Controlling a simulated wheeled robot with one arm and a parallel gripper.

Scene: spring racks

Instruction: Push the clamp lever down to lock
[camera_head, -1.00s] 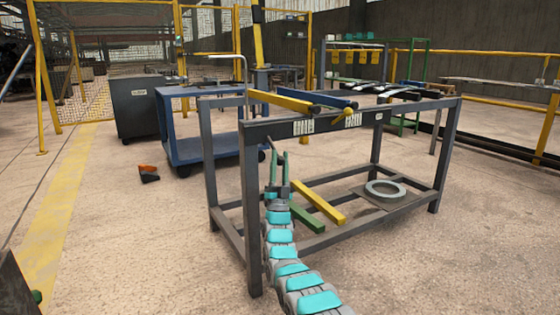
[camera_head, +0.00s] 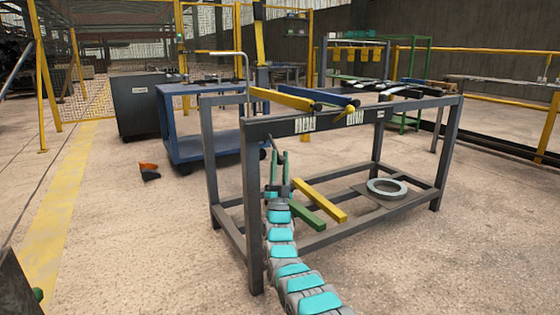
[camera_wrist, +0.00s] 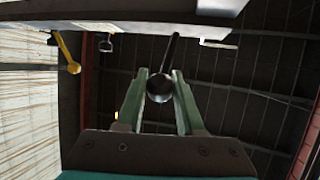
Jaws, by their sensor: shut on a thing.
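My gripper (camera_head: 277,156) is below the front beam of a grey metal rack (camera_head: 252,215), near its left front leg. In the wrist view, my gripper (camera_wrist: 160,80) has its two green fingers on either side of a dark round knob (camera_wrist: 159,90). The knob ends a thin dark rod, which looks like the clamp lever (camera_wrist: 173,48). The rod runs up toward the rack's underside. The fingers are shut on the knob.
Yellow and blue bars lie on top. A grey ring (camera_head: 387,187) lies on the lower shelf. A blue cart (camera_head: 190,148) stands behind; the floor at left is mostly clear.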

